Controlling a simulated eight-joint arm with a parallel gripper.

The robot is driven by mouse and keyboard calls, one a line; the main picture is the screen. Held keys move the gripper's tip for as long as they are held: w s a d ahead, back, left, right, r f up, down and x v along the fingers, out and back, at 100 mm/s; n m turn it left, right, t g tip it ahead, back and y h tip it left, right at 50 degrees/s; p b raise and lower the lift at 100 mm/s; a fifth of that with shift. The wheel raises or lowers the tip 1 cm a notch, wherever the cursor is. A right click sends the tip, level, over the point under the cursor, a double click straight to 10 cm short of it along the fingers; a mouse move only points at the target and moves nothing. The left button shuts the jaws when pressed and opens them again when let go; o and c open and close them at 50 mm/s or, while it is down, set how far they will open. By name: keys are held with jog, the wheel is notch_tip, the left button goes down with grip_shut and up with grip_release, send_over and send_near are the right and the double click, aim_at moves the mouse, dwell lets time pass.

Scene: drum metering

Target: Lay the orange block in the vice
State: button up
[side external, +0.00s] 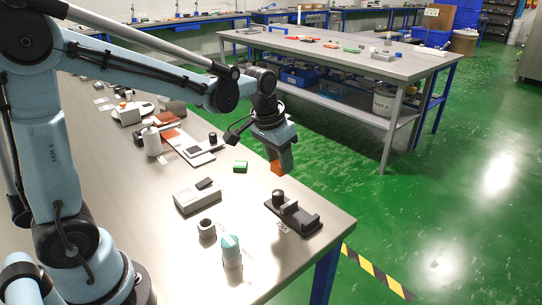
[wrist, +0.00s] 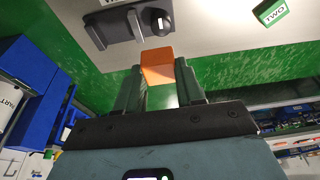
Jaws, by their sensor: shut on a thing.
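The orange block (side external: 277,167) is held between the fingertips of my gripper (side external: 281,160), above the table near its right edge. In the wrist view the orange block (wrist: 158,66) sticks out past the fingers of my shut gripper (wrist: 160,85). The vice (side external: 299,217) is a dark grey fixture with a raised jaw and a round dark knob, on the table near its right edge. In the side view it is below and slightly right of the block. The vice (wrist: 122,27) also shows in the wrist view, beyond the block and apart from it.
A green block (side external: 240,167) lies left of the gripper; in the wrist view this block (wrist: 271,12) reads TWO. A grey box (side external: 196,198), a grey ring (side external: 207,230) and a teal-capped white bottle (side external: 231,252) stand left of the vice. Trays and small parts lie farther back.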

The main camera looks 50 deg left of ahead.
jog(key=shift+s+d+r, duration=0.25)
jog(key=shift+d+r, duration=0.05)
jog(key=shift+r, duration=0.05)
jog(key=s+r, duration=0.6)
jog(key=s, duration=0.2)
jog(key=w+d+f, duration=0.1)
jog(key=d+f, duration=0.2)
jog(key=d, duration=1.2)
jog(key=shift+w+a+f, duration=1.25)
jog(key=shift+a+f, duration=0.2)
jog(key=shift+f, duration=0.3)
jog(key=shift+w+a+f, duration=1.2)
jog(key=shift+a+f, duration=0.25)
jog(key=shift+f, duration=0.35)
jog(key=shift+w+a+f, duration=1.25)
jog(key=shift+a+f, duration=0.2)
jog(key=shift+f, duration=0.3)
jog(key=shift+f, duration=0.1)
jog(key=shift+f, duration=0.5)
jog(key=o, duration=1)
